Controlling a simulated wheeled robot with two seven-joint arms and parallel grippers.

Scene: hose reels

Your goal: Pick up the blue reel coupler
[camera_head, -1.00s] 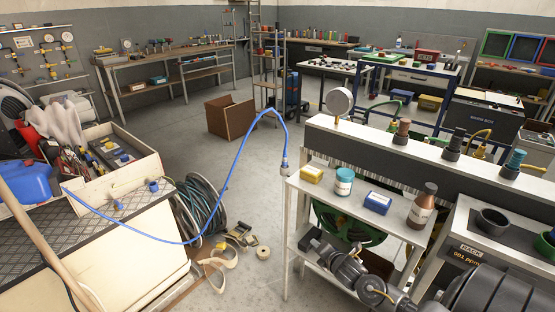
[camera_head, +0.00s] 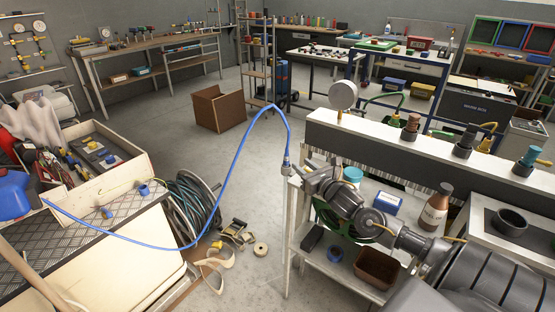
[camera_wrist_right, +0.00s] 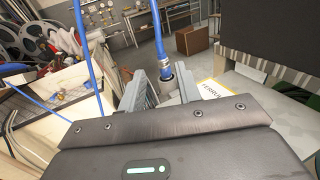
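In the right wrist view the coupler (camera_wrist_right: 166,72) shows between the two spread fingers of this gripper (camera_wrist_right: 163,90), nearer the right finger. A gap shows on the left side; I cannot tell whether the right finger touches it. My left gripper is not in view.
A pressure gauge (camera_head: 343,95) rises behind. A hose reel (camera_head: 192,208) stands on the floor; open floor lies left of the stand.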

